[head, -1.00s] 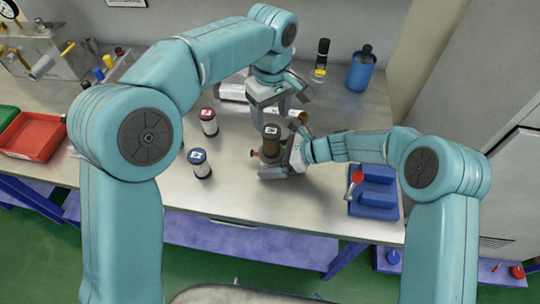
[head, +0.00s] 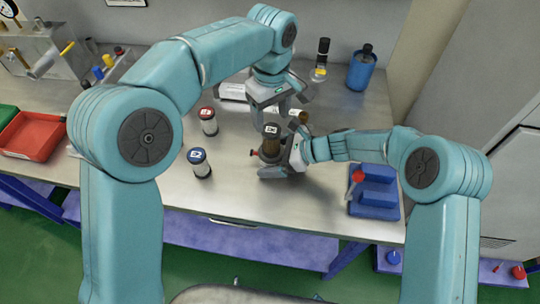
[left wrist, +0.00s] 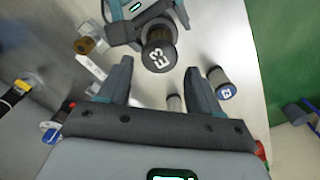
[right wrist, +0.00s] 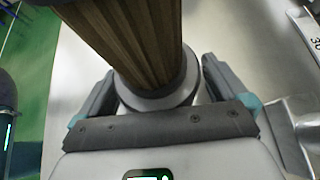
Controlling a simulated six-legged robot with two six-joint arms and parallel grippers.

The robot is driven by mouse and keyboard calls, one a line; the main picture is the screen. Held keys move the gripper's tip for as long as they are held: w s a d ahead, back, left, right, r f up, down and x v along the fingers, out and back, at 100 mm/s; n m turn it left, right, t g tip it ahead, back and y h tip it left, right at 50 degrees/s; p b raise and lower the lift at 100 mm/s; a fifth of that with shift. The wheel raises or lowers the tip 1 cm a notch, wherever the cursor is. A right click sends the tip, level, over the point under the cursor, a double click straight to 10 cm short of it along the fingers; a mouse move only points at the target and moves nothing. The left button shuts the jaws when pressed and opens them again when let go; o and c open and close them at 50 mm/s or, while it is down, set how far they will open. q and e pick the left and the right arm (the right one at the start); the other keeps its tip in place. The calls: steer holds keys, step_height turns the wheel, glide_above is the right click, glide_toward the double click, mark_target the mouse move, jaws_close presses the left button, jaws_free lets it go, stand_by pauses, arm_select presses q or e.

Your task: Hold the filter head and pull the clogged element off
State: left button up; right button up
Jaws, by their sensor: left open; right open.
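The brown pleated element (right wrist: 130,40) stands upright on a pale grey round part (right wrist: 155,98); I cannot tell how the two join. Its dark top cap marked E3 (left wrist: 158,52) shows in the left wrist view, and it stands mid-table in the head view (head: 271,146). My right gripper (head: 284,162) is low at its right side, open, with one finger on either side of the pale part. My left gripper (head: 284,116) is open and empty above and behind the element. The cap lies beyond its fingertips in the left wrist view. Any finger contact is unclear.
A red-topped cylinder (head: 208,122) and a blue-topped cylinder (head: 199,163) stand to the left. A red knob (head: 254,152) shows beside the element. Front table is clear.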

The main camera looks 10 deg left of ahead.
steer(key=c, duration=0.9)
steer(key=shift+o, duration=0.2)
arm_select(q)
steer(key=shift+f, duration=0.15)
arm_select(e)
steer(key=shift+s+f, duration=0.1)
steer(key=shift+f, duration=0.15)
